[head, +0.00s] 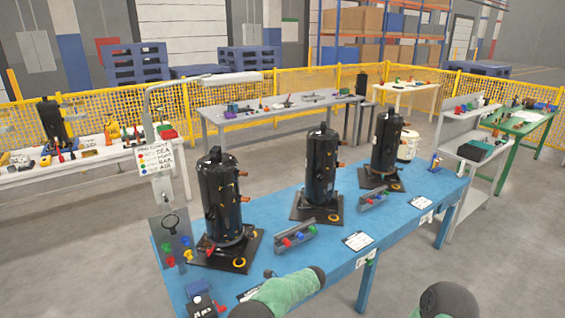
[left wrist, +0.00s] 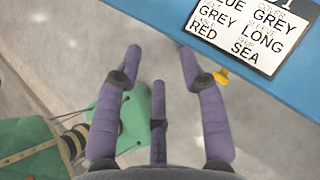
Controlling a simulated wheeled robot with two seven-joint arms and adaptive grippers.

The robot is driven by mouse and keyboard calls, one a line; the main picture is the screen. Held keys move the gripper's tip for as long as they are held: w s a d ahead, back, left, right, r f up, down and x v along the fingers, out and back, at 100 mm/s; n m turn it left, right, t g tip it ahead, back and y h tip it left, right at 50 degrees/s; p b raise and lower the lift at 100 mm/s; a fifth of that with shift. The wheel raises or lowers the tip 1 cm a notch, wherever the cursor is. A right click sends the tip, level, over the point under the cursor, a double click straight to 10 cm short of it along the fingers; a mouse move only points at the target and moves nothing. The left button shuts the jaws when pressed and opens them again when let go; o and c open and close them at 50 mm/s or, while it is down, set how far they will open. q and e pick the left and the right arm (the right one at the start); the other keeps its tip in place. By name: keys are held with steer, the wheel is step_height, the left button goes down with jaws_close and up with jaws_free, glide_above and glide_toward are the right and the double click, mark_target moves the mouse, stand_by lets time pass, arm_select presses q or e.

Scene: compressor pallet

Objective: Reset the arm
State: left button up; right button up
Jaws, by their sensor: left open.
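My left gripper (left wrist: 161,58) shows in the left wrist view with three purple fingers. Its fingers are spread apart and nothing is between them. It hangs over the grey floor, beside the edge of the blue table (left wrist: 160,12). In the head view a green arm link of mine (head: 285,295) comes in at the bottom, in front of the table's near edge; no fingers show there. A dark rounded part (head: 448,300) sits at the bottom right, and I cannot tell what it is. My right gripper is not in view.
The blue table (head: 410,225) bears three black compressors (head: 220,200) (head: 321,170) (head: 386,145) on dark plates, small trays of coloured plugs (head: 295,238) and white cards (head: 358,241). A printed card (left wrist: 245,30) lies near the edge in the left wrist view. A lamp post (head: 150,120) stands at left.

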arm_select(q)
steer(key=s+f+n+g+h+b, duration=0.3)
steer(key=s+f+n+h, duration=0.45)
steer(key=s+f, duration=1.1)
steer(key=s+a+n+t+h+b, duration=0.3)
steer(key=s+n+h, duration=0.2)
steer(key=s+n, duration=0.9)
steer(key=s, duration=0.3)
steer(key=shift+s+a, duration=0.35)
